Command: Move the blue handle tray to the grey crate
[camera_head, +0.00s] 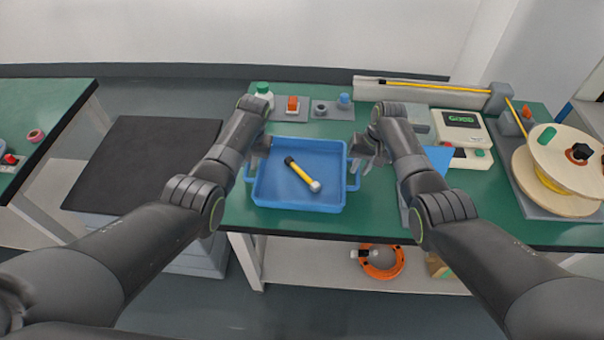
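The blue handle tray (326,202) lies flat on the green-topped table, with a side handle at its left and right ends. A tool with a yellow shaft and black end (301,174) lies inside it. My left gripper (257,158) is at the tray's left handle and my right gripper (362,160) is at its right handle. Both overlap the handles in view, and I cannot tell whether either finger pair is closed on them. A grey crate (196,262) shows low on the left, under a wide black top (142,160).
A printer-like device (461,137) and a cable spool (568,158) are on the right. Floor separates the table from the black top.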

